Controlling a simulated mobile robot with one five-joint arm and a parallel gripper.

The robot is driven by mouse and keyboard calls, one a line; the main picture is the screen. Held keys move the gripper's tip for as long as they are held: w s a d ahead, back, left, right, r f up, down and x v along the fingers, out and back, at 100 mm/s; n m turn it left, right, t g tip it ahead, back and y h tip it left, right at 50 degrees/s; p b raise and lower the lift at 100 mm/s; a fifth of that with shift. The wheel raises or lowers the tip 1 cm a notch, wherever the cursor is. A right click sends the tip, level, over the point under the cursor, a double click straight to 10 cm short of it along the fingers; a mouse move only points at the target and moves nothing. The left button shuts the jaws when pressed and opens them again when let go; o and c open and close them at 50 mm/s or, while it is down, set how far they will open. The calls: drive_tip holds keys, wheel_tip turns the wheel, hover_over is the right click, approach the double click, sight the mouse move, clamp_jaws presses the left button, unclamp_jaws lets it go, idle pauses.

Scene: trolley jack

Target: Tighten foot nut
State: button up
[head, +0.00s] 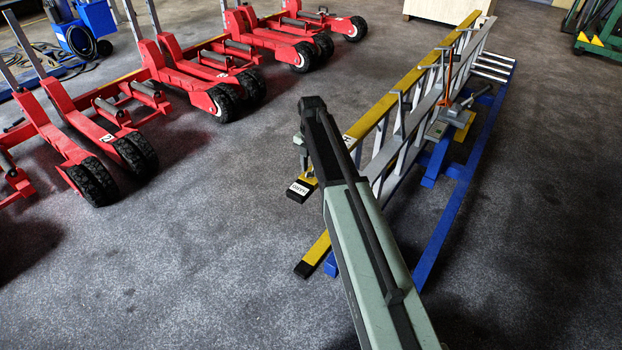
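No foot nut can be made out in the head view; it may be hidden behind my arm or too small to see. My arm reaches up from the bottom right. A small grey-green part at its far end, which looks like part of my gripper (301,147), shows left of the dark link. Its fingers are mostly hidden, so I cannot tell whether it is open or holds anything. Just below it is a yellow ladder rail end with a white label (299,188) and a black foot. I cannot tell whether they touch.
A yellow and grey ladder (410,95) lies on a blue frame (470,175) to the right. Several red trolley jacks (190,75) with black wheels stand at upper left. Blue equipment (78,30) is behind them. The grey carpet (200,270) at lower left is clear.

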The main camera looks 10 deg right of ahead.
drive_tip(key=shift+f, duration=0.55)
drive_tip(key=shift+r, duration=0.15)
clamp_jaws()
